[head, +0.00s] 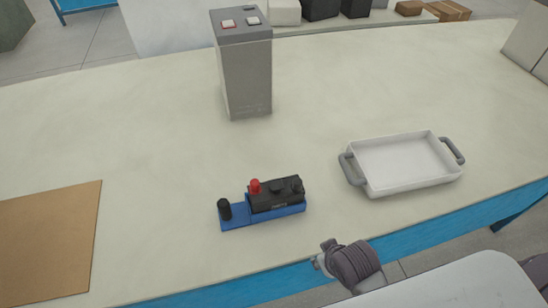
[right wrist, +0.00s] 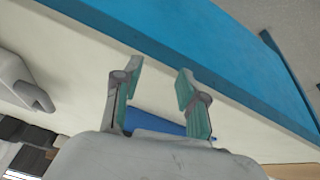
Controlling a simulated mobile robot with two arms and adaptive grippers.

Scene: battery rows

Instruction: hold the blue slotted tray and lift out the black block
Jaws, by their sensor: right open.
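The blue slotted tray (head: 236,222) lies on the table near its front edge, in the middle of the head view. The black block (head: 275,202) sits in its right part, with a red knob and dark knobs on top. A separate black knob (head: 224,209) stands at the tray's left end. My right gripper (right wrist: 159,68) is open, with nothing between its fingers. In the right wrist view, part of the blue tray (right wrist: 155,122) shows behind the gripper; the block is hidden there. In the head view, my right arm is near the front edge, right of the tray and apart from it. My left gripper is out of view.
A white tray with grey handles (head: 400,189) stands to the right. A tall grey box with two buttons (head: 246,75) stands behind. A brown board (head: 50,240) lies at the left. The table between them is clear. The blue front edge (head: 430,232) is close.

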